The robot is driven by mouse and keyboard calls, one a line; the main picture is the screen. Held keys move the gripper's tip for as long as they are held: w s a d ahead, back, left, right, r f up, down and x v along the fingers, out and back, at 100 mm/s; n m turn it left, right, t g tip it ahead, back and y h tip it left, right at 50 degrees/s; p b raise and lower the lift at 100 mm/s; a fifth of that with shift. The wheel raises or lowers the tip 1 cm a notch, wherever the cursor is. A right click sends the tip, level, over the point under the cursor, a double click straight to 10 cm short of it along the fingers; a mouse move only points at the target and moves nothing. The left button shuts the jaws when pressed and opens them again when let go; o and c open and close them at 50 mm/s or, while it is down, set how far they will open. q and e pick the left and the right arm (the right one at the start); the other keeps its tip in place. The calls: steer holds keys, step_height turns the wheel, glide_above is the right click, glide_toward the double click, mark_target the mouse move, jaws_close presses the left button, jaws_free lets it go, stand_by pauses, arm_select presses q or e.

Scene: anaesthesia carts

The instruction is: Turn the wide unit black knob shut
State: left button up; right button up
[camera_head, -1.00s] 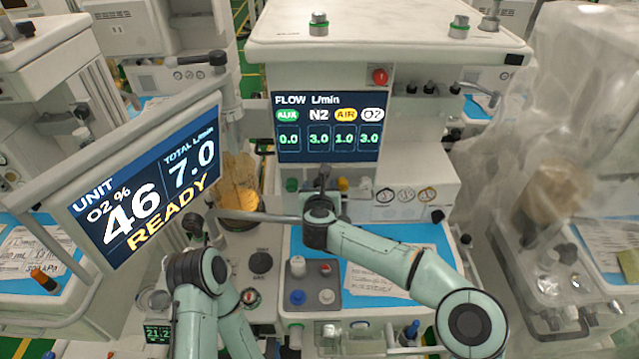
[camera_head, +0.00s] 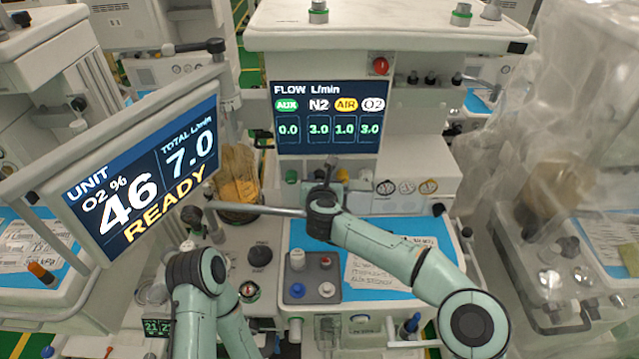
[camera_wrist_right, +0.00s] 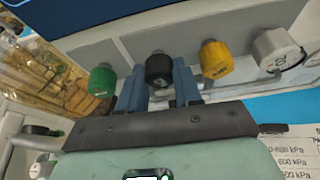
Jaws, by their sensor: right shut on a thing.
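The black knob (camera_wrist_right: 159,70) sits in a row on the wide unit's panel, between a green knob (camera_wrist_right: 102,80) and a yellow knob (camera_wrist_right: 216,60). My right gripper (camera_wrist_right: 160,82) has its blue fingers on either side of the black knob and is shut on it. In the head view my right gripper (camera_head: 327,168) is below the flow display (camera_head: 330,118), and my arm mostly hides the black knob there. The display reads AUX 0.0, N2 3.0, AIR 1.0 and O2 3.0. My left arm shows at the lower left, but its gripper cannot be made out.
A white knob (camera_wrist_right: 276,50) is right of the yellow one. A tilted monitor (camera_head: 145,180) reading READY stands at the left, near my left arm. A grey tray (camera_head: 312,278) with small knobs lies below my right forearm. Plastic sheeting (camera_head: 560,130) covers the right-hand unit.

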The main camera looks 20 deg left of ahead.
arm_select(q)
steer(key=s+f+b, duration=0.3)
steer(key=f+b, duration=0.3)
steer(key=f, duration=0.1)
steer(key=shift+s+f+g, duration=0.3)
steer(key=shift+s, duration=0.05)
arm_select(e)
steer(key=shift+w+d+m+y, duration=0.1)
steer(key=shift+d+m+y, duration=0.1)
steer(key=shift+m+y, duration=1.45)
steer(key=shift+m+h, duration=0.25)
steer(key=shift+m, duration=0.1)
steer(key=o, duration=1)
steer(key=shift+o, duration=0.2)
